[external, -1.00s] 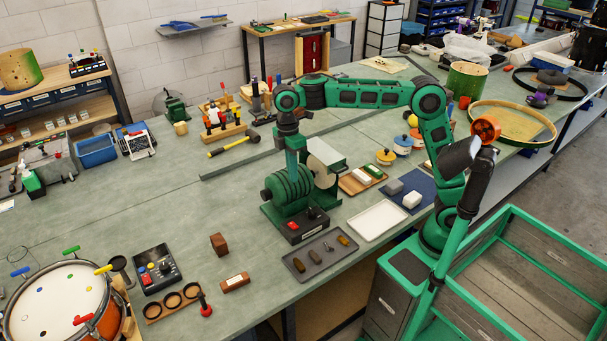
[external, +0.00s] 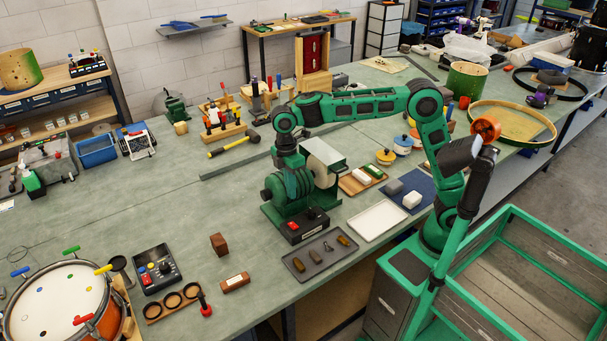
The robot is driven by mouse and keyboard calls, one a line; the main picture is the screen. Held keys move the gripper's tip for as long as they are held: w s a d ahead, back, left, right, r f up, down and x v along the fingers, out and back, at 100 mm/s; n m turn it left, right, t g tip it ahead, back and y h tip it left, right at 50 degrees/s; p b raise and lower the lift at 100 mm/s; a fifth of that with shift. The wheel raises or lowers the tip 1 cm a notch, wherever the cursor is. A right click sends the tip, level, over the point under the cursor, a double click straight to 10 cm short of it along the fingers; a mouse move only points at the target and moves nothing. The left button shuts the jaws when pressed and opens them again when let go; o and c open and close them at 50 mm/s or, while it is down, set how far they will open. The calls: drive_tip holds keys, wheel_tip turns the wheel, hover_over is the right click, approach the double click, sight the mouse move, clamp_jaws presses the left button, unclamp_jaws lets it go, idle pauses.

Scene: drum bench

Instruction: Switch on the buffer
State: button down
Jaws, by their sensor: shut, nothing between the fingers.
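The buffer is a green bench machine with a ribbed motor body (external: 273,192) on a dark base, and a pale wheel (external: 322,165) under a hood at its right. A red switch (external: 293,226) and a dark knob (external: 312,213) sit on the front of its base. My gripper (external: 294,197) points down and is shut, with nothing in it. It overlaps the buffer's motor body in the external view, above and behind the red switch. Its fingertips blend into the green machine, so I cannot tell whether they touch it.
A grey tray with small dark pieces (external: 318,256) and an empty white tray (external: 377,221) lie in front of the buffer. A wooden board with bars (external: 362,180) is to its right. A second control box (external: 156,268) stands left. The bench between is mostly clear.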

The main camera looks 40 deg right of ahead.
sight(296, 227)
drive_tip(key=f, duration=0.4)
drive_tip(key=s+f, duration=0.1)
drive_tip(key=f, duration=0.8)
drive_tip(key=shift+s, duration=0.35)
